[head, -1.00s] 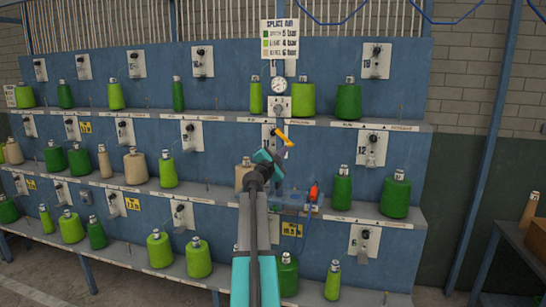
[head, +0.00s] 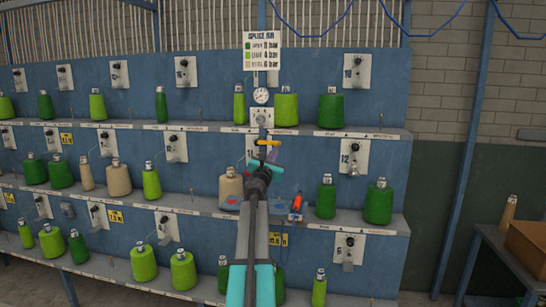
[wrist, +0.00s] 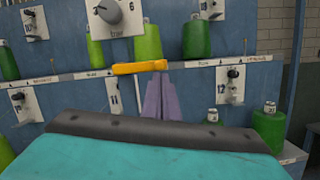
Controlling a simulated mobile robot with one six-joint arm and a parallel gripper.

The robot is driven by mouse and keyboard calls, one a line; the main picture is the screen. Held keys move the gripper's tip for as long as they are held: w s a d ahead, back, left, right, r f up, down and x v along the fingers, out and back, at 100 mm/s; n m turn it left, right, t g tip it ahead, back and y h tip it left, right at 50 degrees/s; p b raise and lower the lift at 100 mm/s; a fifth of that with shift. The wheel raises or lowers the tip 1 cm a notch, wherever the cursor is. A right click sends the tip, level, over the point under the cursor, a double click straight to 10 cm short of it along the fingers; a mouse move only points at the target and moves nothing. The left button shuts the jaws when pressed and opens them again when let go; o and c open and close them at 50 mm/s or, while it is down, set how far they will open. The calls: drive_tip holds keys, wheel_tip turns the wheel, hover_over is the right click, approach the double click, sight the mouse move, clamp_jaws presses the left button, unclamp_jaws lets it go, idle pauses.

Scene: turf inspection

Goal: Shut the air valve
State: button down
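The air valve has a yellow lever (head: 266,142) on the pipe below the regulator panel (head: 268,117). The lever lies nearly level, crosswise to the upright pipe; it also shows in the wrist view (wrist: 140,67). My gripper (head: 272,156) is just below the lever. In the wrist view its purple fingers (wrist: 167,98) are side by side with no clear gap and nothing between them. The fingertips end at the lever's right end; I cannot tell whether they touch it. The valve body is largely hidden behind the lever.
A round gauge (head: 261,96) and a splice air sign (head: 262,52) are above the valve. Green, lime and beige yarn cones line the shelves. A beige cone (head: 230,187) and an orange-tipped tool (head: 297,203) are near my arm. A table (head: 500,255) stands at right.

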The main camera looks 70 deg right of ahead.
drive_tip(key=shift+r, duration=0.15)
idle(0.4)
drive_tip(key=a+f+b, duration=0.5)
drive_tip(key=a+f, duration=0.1)
drive_tip(key=a, duration=0.3)
drive_tip(key=shift+s+a+f, duration=0.25)
drive_tip(key=shift+a+f, duration=0.05)
drive_tip(key=shift+a, duration=0.1)
idle(0.7)
idle(0.5)
